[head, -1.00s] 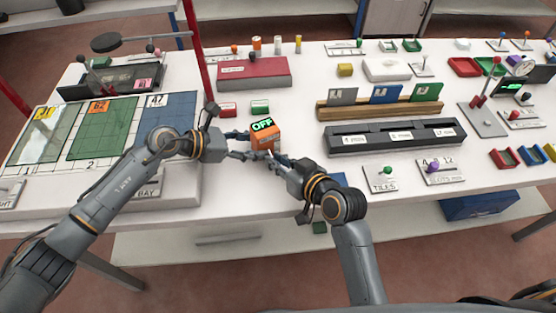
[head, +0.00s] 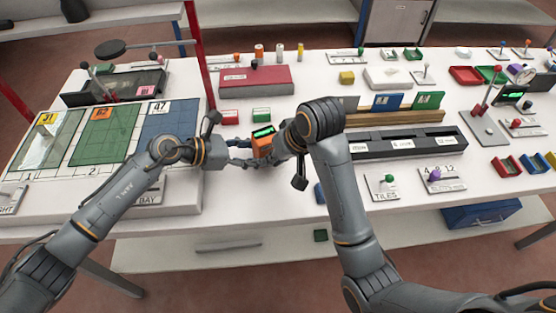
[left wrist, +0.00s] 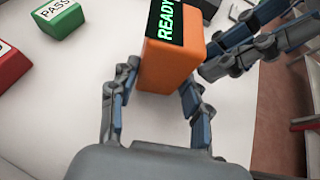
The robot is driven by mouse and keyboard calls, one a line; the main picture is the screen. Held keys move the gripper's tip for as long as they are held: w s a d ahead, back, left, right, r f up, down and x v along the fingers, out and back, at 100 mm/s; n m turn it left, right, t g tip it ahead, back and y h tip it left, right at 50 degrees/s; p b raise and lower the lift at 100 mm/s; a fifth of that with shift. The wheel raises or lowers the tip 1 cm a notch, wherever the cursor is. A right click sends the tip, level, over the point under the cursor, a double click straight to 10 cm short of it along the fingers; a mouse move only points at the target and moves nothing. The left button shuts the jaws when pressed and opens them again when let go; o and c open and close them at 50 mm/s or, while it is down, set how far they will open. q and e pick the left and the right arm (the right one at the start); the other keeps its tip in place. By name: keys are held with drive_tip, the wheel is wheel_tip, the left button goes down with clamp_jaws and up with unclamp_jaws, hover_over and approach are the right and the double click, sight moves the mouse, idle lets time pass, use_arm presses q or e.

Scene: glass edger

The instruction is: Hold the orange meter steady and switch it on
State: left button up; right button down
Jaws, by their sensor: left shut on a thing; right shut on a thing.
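The orange meter (head: 262,149) stands on the white table between my two grippers. Its black display is lit green, and in the left wrist view the meter (left wrist: 165,68) reads READY. My left gripper (head: 249,151) is shut on the meter from the left, with a finger on either side of its lower body in the left wrist view (left wrist: 160,88). My right gripper (head: 279,150) is at the meter's right side, shut on it; its fingers (left wrist: 215,58) show beside the meter in the left wrist view. The exact right-hand contact is partly hidden.
A green PASS block (left wrist: 60,20) and a red block (left wrist: 12,68) lie left of the meter. A dark red box (head: 256,80) is behind. A black slotted rack (head: 405,143) is to the right, and a glass-sheet bay (head: 100,135) to the left.

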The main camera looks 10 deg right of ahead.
use_arm(q)
drive_tip(key=shift+s, duration=0.1)
use_arm(e)
drive_tip(key=shift+w+r+g, duration=0.1)
drive_tip(key=shift+w+g, duration=0.1)
drive_tip(key=shift+g, duration=0.3)
drive_tip(key=shift+h, duration=0.3)
drive_tip(key=c, duration=1.3)
unclamp_jaws()
drive_tip(key=shift+r, duration=0.1)
drive_tip(key=shift+d+r, duration=0.1)
drive_tip(key=shift+r, duration=0.4)
drive_tip(key=v, duration=1.1)
drive_tip(key=shift+d, duration=0.1)
